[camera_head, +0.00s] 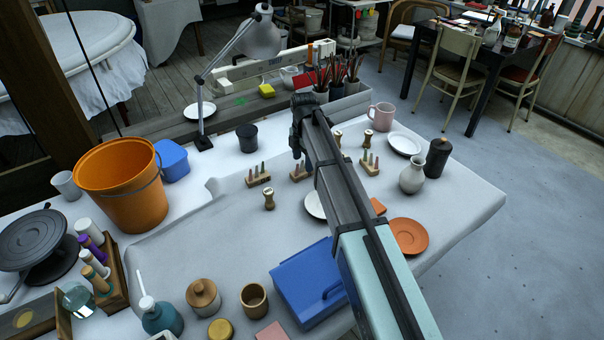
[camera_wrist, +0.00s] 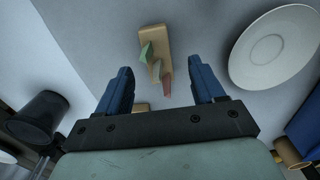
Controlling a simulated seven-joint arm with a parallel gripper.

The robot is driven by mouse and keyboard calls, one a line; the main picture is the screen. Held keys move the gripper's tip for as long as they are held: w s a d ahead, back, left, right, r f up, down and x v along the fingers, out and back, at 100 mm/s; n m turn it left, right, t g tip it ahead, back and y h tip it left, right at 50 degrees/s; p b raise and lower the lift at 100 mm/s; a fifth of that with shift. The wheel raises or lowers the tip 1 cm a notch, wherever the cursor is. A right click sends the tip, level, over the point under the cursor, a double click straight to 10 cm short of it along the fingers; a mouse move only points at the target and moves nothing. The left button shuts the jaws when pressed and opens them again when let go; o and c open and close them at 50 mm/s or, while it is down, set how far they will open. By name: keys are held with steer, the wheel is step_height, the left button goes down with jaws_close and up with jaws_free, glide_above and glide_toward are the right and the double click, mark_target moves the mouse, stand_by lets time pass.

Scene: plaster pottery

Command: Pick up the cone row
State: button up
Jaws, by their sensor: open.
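Three cone rows, small wooden blocks with little cones standing in them, are on the white-covered table in the head view: one at left (camera_head: 258,180), one in the middle (camera_head: 297,175) partly hidden by my arm, and one at right (camera_head: 370,168). My gripper (camera_head: 299,154) is above the table near the middle row. In the wrist view, my gripper (camera_wrist: 160,72) has its two blue fingers wide apart and empty. A cone row with green, pale and reddish cones (camera_wrist: 148,37) lies below, ahead of and between the fingertips. No contact shows.
A white plate (camera_wrist: 270,48) lies right of the row in the wrist view. A black cup (camera_head: 247,138), small wooden-handled tool (camera_head: 269,199), blue box (camera_head: 306,285), pink mug (camera_head: 382,116) and white vase (camera_head: 412,174) stand around. Bare cloth lies left of the row.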

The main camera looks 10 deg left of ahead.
mark_target(302, 168)
steer(key=f, duration=0.4)
steer(key=shift+a+f, duration=0.25)
steer(key=shift+f, duration=0.15)
steer(key=c, duration=1.2)
